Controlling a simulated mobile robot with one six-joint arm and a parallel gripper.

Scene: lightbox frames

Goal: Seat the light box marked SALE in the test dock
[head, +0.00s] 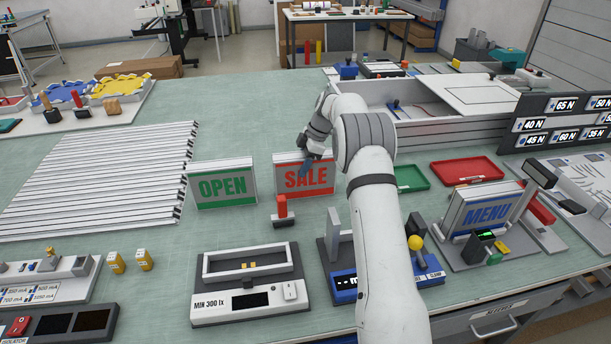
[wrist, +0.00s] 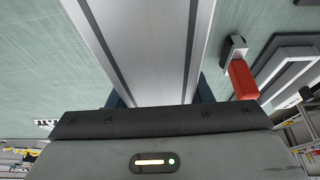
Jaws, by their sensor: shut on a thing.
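The light box marked SALE (head: 318,178), with red letters on a pale face, stands upright near the middle of the bench. My gripper (head: 306,166) is shut on its top from above. In the wrist view the grey metal top of the box (wrist: 150,45) runs between my dark fingers (wrist: 160,97). I cannot tell if its base touches the mat. The likely test dock is the grey unit marked MIN 300 lx (head: 210,312), front and centre-left. Its upper frame is empty, with small yellow contacts inside and a dark display in front.
The OPEN light box (head: 222,188) stands just left of SALE. A red-handled stamp-like tool (head: 282,212) stands between SALE and the dock. It also shows right of the box in the wrist view (wrist: 242,80). The MENU light box (head: 487,212) sits in a stand at right.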

